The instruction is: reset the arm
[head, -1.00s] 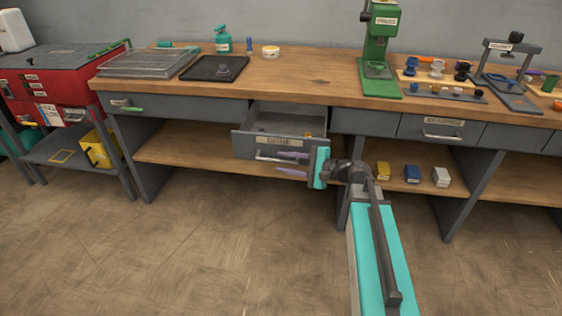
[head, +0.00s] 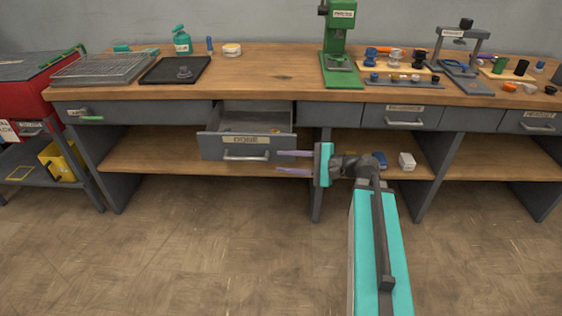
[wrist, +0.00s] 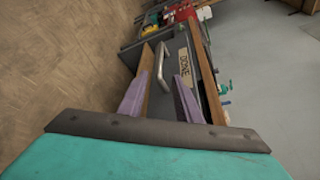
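My gripper (head: 296,162) is in front of the bench, just right of the open drawer labelled DONE (head: 246,146). Its two purple fingers are apart with nothing between them, so it is open and empty. In the wrist view the fingers of my gripper (wrist: 160,98) point toward the drawer handle (wrist: 162,68), with a gap between fingertips and handle. The drawer is pulled out from under the bench top, and a small yellowish item shows inside it.
The wooden bench top (head: 285,80) carries a green press (head: 341,50), a black tray (head: 176,70) and a wire rack (head: 105,68). The floor in front is clear.

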